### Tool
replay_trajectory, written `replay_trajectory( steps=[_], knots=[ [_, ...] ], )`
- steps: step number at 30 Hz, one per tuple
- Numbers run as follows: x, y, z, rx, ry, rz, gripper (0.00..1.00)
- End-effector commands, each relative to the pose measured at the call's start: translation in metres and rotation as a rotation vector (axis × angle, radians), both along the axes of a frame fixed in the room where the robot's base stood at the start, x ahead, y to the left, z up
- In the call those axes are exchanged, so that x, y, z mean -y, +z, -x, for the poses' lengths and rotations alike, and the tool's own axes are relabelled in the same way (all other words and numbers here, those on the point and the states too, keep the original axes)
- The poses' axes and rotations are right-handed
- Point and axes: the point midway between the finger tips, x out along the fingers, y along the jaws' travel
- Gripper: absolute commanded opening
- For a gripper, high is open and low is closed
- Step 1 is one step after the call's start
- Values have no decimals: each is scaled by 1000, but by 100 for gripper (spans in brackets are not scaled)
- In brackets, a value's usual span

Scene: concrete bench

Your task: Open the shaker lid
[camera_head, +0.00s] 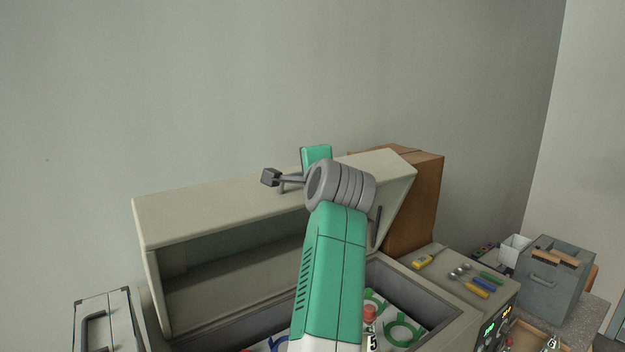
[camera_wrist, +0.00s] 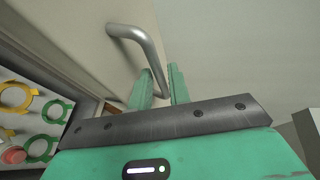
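The shaker lid (camera_head: 270,205) stands raised and tilted back, with its hollow underside facing forward. Below it, the shaker's opening is uncovered, with its rim (camera_head: 440,325) in view. My gripper (camera_wrist: 162,88) is at the lid's upper part. In the head view only its green body (camera_head: 317,156) shows beyond the lid's edge; its fingers are hidden there. In the wrist view the two green fingers are close together with the bent metal lid handle (camera_wrist: 143,42) running between them. The fingers appear shut on the handle; the contact itself is partly hidden.
Inside the shaker are green ring clamps (camera_head: 402,331) and a red-capped item (camera_head: 369,314). A brown box (camera_head: 415,205) stands behind the lid. Tools lie on the shaker's right top. A grey case (camera_head: 100,320) is at left, a grey toolbox (camera_head: 553,280) at right.

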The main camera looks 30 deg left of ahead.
Motion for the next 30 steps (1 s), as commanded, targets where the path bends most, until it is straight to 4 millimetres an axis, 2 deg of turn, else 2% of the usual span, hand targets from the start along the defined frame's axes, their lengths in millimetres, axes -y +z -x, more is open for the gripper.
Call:
replay_trajectory(
  steps=[2,9,12,28,30],
  knots=[
    [9,-5,9,3,-3,0,19],
    [33,5,40,1,-3,0,19],
    [39,8,47,0,-3,0,19],
    [41,10,49,0,-3,2,19],
    [50,8,50,47,-17,28,19]
  ],
)
